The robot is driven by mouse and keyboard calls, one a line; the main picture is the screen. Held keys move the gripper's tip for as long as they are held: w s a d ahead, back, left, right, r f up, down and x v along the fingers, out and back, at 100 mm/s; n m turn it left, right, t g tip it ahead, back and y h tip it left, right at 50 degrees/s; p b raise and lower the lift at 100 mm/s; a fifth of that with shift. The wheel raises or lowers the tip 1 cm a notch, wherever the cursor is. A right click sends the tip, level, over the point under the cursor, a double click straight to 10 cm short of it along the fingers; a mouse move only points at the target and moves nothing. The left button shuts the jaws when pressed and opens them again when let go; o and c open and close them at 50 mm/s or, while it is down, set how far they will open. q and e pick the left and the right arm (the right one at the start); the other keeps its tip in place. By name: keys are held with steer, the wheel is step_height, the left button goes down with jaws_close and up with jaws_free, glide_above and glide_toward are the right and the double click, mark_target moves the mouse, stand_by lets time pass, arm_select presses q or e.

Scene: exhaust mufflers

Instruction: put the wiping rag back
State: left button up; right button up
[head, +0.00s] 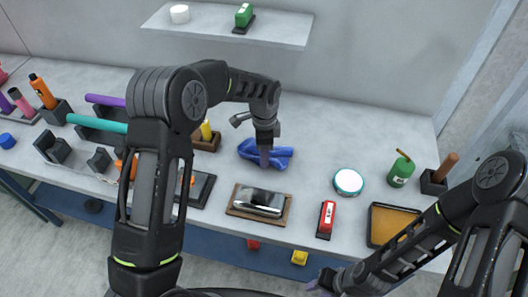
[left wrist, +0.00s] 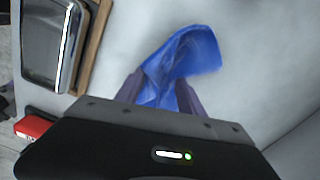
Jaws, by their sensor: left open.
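The wiping rag (head: 278,155), a crumpled blue cloth, lies on the grey worktable behind the wooden tray. My left gripper (head: 264,157) points down at the rag in the head view and hides part of it. In the left wrist view the rag (left wrist: 190,55) is in front of and between the fingers of the open left gripper (left wrist: 160,88). I cannot tell whether the fingers touch it. My right gripper (head: 322,284) is low, at the front of the table, largely hidden by its arm; its opening cannot be made out.
A wooden tray (head: 233,210) with a shiny metal piece (head: 262,201) stands in front of the rag. A red block (head: 326,218), round tin (head: 348,182), green bottle (head: 400,171) and amber tray (head: 385,226) are to the right. A shelf (head: 215,27) hangs behind.

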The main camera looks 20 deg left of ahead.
arm_select(q)
steer(key=shift+s+d+r, duration=0.1)
steer(key=shift+s+r, duration=0.15)
steer(key=shift+r, duration=0.55)
steer(key=shift+s+d+r, duration=0.1)
steer(key=shift+s+r, duration=0.2)
steer(key=shift+r, duration=0.35)
step_height(320, 180, up, 7)
steer(key=s, duration=0.3)
steer(key=shift+d, duration=0.4)
steer(key=shift+c, duration=0.4)
